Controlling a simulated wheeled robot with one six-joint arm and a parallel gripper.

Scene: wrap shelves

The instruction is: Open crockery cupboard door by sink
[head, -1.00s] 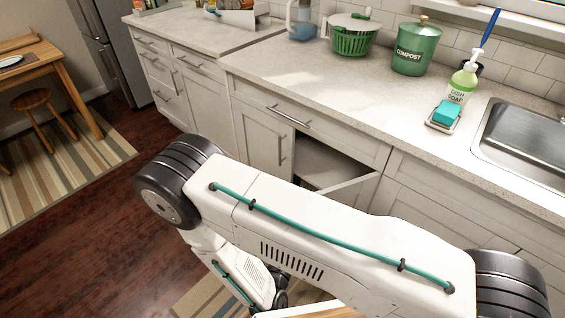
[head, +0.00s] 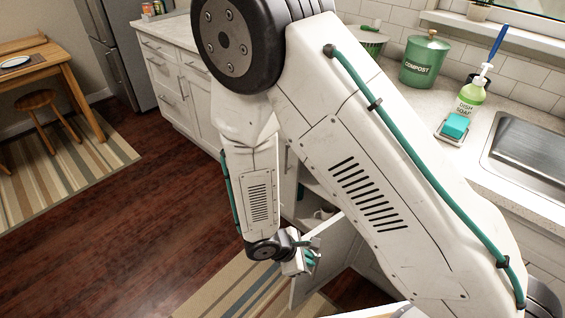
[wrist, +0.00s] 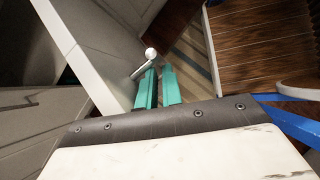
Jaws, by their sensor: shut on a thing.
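The white crockery cupboard door (head: 335,254) stands swung out from the counter front, in the lower middle of the head view. My gripper (head: 310,258) is at its outer side, with teal fingers shut on the door handle. In the wrist view, the two teal fingers (wrist: 158,86) are close together at the metal bar handle (wrist: 142,65), whose rounded end sticks out beyond them. The grey door face and pale edge (wrist: 72,45) lie to the left. Part of the cupboard inside (head: 322,212) shows, with pale crockery in it. My arm hides much of the cupboard front.
The counter carries a green compost bin (head: 424,60), a soap bottle (head: 470,95), a teal sponge (head: 456,125) and the sink (head: 525,150). A wooden table (head: 35,65) and stool (head: 42,105) stand at the far left. The dark wood floor (head: 130,215) is clear at left.

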